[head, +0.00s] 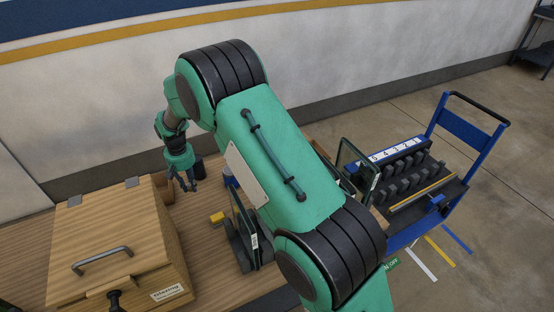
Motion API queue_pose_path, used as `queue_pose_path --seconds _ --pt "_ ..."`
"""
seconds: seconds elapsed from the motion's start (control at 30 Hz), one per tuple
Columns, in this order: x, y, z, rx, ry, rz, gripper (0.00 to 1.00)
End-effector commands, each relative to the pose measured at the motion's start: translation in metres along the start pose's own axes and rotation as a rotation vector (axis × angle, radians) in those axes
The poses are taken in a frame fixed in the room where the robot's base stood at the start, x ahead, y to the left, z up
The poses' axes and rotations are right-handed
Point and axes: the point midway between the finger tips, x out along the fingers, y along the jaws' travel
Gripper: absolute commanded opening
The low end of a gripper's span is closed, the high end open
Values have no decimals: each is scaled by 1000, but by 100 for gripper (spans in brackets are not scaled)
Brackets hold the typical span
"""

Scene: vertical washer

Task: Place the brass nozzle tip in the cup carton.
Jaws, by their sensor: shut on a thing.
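My gripper (184,187) points down above the far part of the wooden table, just right of the wooden box. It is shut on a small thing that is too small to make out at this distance. I cannot tell from this view whether that is the brass nozzle tip, and I see the nozzle tip nowhere else. A brown object (164,187), perhaps the cup carton, stands just left of my gripper, partly hidden behind the box. I cannot see its opening or inside.
The wooden box (115,240) with a handle fills the table's left. A yellow block (217,217) and an upright glass panel (242,225) stand to the right. A blue cart (420,180) with dark racks is farther right.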

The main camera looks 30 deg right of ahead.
Motion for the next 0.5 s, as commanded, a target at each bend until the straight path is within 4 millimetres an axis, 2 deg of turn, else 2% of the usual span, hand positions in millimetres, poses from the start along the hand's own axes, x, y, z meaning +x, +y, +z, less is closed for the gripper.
queue_pose_path --seconds 0.4,0.5 --pt "-58 0 -1 0 5 -1 0" --pt "-56 18 -2 57 1 0 0"
